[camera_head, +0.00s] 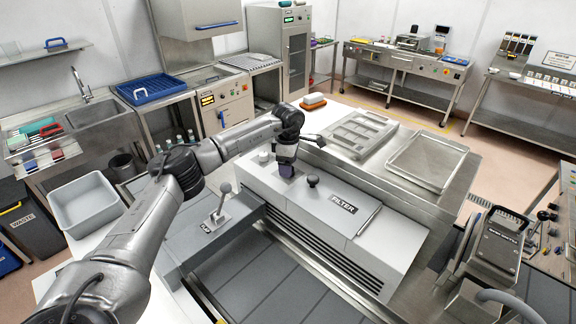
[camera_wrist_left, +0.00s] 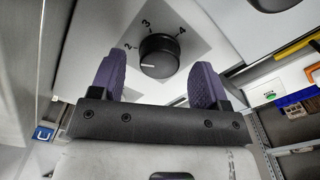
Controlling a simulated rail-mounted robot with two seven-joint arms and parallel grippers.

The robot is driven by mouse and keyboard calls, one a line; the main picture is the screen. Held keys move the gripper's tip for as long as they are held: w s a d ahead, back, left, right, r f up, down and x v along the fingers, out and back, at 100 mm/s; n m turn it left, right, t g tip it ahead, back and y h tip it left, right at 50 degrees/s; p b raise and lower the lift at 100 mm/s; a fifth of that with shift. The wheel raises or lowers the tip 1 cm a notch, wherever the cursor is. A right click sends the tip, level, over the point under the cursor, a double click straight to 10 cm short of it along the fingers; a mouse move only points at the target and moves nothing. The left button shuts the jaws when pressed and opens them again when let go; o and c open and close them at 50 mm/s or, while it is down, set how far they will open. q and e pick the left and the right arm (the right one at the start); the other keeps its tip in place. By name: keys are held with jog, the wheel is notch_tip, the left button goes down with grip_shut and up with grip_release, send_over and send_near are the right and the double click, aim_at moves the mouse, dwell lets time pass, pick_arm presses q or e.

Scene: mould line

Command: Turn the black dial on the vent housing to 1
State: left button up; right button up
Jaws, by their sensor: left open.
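The vent housing (camera_head: 388,254) is a long pale-grey box with a slotted side and a "FILTER" label. In the left wrist view the black dial (camera_wrist_left: 158,55) sits on a light plate (camera_wrist_left: 204,42) marked 2, 3 and 4; no 1 shows. Its white pointer line points left, a little below the 2. My right gripper is out of view.
A black knob (camera_head: 312,180) and a bar handle (camera_head: 368,220) stand on the housing top. A lever (camera_head: 221,200) stands on a grey block to its left. A metal tray (camera_head: 427,160) and a ribbed mould plate (camera_head: 358,133) lie behind.

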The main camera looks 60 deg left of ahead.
pick_arm(q)
jog(key=shift+f, duration=0.55)
jog(key=c, duration=0.9)
